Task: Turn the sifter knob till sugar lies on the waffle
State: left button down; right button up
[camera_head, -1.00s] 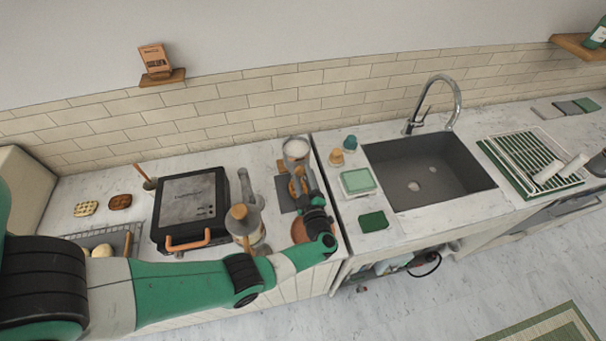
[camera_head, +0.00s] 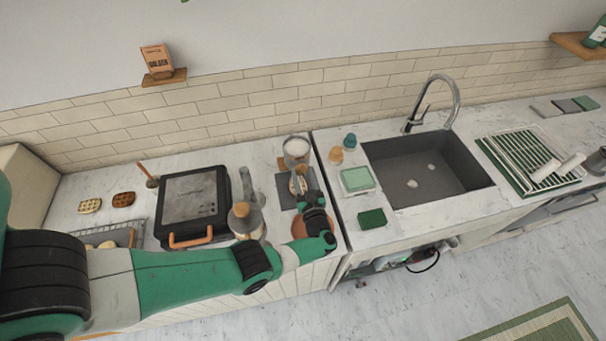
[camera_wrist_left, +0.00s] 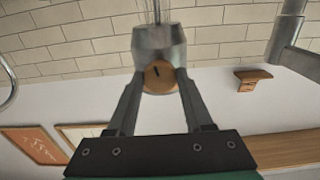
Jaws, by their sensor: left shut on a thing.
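The sifter (camera_head: 297,147) stands at the back of the counter, a metal cup with white contents at its top. In the left wrist view its metal body (camera_wrist_left: 159,45) shows with a round wooden knob (camera_wrist_left: 159,77) that has a dark mark. My left gripper (camera_head: 301,178) is shut on this knob; its fingers (camera_wrist_left: 159,85) lie on either side of it. The waffle (camera_head: 296,186) lies below on a dark slab (camera_head: 287,196), partly hidden by my gripper. I cannot tell whether sugar lies on it. My right gripper is not in view.
A black waffle iron (camera_head: 192,200) with a wooden handle and a bottle-like vessel (camera_head: 246,222) stand left of the slab. Right of the counter gap are a sink (camera_head: 430,180) and a green sponge (camera_head: 372,218).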

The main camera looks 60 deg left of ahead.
pick_arm(q)
jog(key=shift+m, duration=0.3)
jog(key=shift+c, duration=1.5)
grip_release()
jog(key=shift+d, duration=0.35)
jog(key=p+v, duration=0.1)
jog(key=v, duration=1)
jog(key=shift+a, duration=0.1)
